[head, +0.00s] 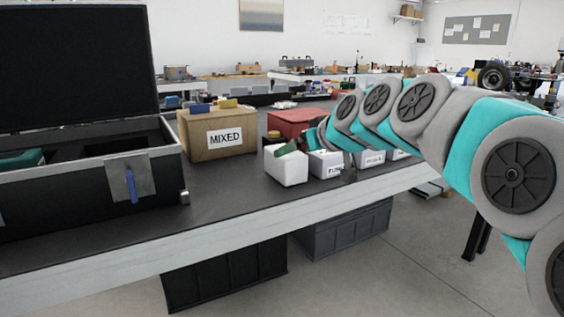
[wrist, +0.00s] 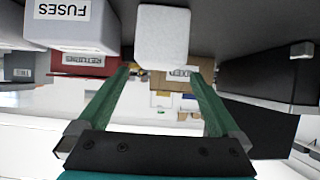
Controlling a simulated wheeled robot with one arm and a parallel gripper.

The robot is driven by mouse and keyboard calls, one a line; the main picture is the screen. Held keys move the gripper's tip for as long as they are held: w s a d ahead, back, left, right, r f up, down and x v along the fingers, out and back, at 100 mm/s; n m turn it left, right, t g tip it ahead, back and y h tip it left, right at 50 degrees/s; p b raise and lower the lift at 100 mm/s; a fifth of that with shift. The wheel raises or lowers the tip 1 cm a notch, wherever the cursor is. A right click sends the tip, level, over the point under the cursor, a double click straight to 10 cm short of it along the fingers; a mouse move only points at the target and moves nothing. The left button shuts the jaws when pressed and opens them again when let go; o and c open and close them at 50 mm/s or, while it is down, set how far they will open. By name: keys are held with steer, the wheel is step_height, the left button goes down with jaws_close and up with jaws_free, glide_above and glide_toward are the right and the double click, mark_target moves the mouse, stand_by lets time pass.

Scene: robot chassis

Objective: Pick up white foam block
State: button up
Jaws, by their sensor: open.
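The white foam block (head: 286,168) stands on the dark bench top near its front edge, beside the white bin labelled FUSES. In the wrist view, which is upside down, the block (wrist: 162,36) hangs from the upper edge, roughly centred. My gripper (wrist: 158,74) is open, its two green fingers apart with nothing held between them. The fingertips appear near the block's top end, one toward each side; I cannot tell the exact gap. In the head view a green finger (head: 287,149) shows at the block's top, and my arm hides part of the bench.
White bins, one labelled FUSES (head: 327,165), stand close right of the block. A red bin (head: 293,122) and a cardboard box labelled MIXED (head: 218,135) are behind. An open black case (head: 95,185) is at left. Bare bench lies left of the block.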

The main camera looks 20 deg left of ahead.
mark_target(293, 155)
steer(key=shift+x, duration=0.95)
steer(key=shift+w+a+f, duration=0.15)
steer(key=shift+w+a, duration=0.3)
steer(key=shift+w, duration=0.05)
steer(key=shift+p+x, duration=0.45)
steer(key=shift+x, duration=1.55)
steer(key=shift+c, duration=0.2)
steer(key=c, duration=1.1)
